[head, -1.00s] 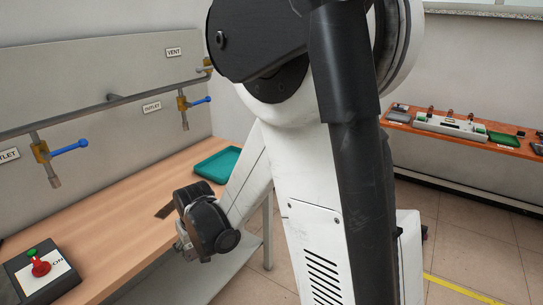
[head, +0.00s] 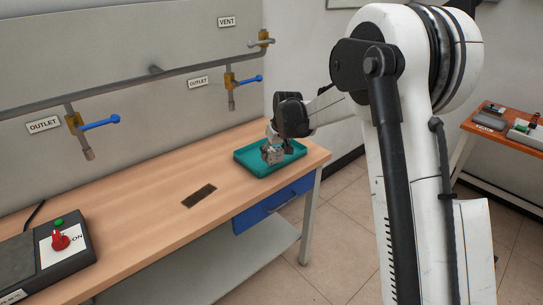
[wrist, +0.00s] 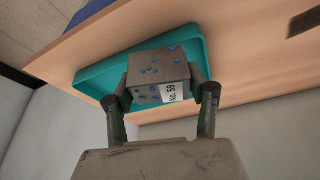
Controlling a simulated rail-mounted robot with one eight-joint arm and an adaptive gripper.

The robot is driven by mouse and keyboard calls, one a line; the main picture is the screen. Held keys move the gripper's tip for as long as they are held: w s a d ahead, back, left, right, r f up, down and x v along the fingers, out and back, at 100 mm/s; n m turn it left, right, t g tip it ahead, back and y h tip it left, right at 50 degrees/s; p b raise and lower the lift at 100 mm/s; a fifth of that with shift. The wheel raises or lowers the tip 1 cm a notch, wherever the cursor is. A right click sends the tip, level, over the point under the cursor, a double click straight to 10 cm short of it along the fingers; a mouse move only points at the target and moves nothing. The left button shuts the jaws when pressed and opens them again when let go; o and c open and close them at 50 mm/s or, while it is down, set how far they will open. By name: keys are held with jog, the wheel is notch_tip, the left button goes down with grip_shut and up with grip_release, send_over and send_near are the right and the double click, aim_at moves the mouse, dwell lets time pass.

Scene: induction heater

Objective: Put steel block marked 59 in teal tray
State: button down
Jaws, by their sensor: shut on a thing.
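The steel block marked 59 (wrist: 158,72) is a grey-brown cube with blue specks and a white "No. 59" label in the wrist view. My gripper (wrist: 160,92) is shut on it, one finger on each side. The teal tray (wrist: 92,77) lies behind the block in that view. In the head view my gripper (head: 272,152) is over the teal tray (head: 245,158), near the bench's right end. The block is small and partly hidden there; I cannot tell whether it touches the tray floor.
A dark slotted plate (head: 199,195) lies on the wooden bench (head: 150,215) left of the tray. A control box with a red knob (head: 60,240) stands at the left end. Pipes with blue-handled valves (head: 245,81) run along the wall.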

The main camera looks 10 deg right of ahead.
jog(key=w+a+r+n+y, duration=0.1)
jog(key=w+a+r+n, duration=0.15)
jog(key=w, duration=0.45)
jog(key=w+a+r+n, duration=0.1)
jog(key=w+a+r, duration=0.2)
jog(key=w, duration=0.4)
jog(key=shift+m, duration=0.25)
jog(key=d+f, duration=0.2)
jog(key=d, duration=0.1)
jog(key=d+f, duration=0.2)
jog(key=d, duration=0.2)
jog(key=d+f+p, duration=0.1)
jog(key=d+f, duration=0.2)
jog(key=d, duration=0.1)
jog(key=shift+w+d, duration=0.2)
jog(key=shift+w, duration=0.15)
jog(key=shift+f, duration=1.95)
jog(key=shift+f, duration=0.1)
jog(key=c, duration=0.8)
grip_release()
jog(key=shift+o, duration=0.2)
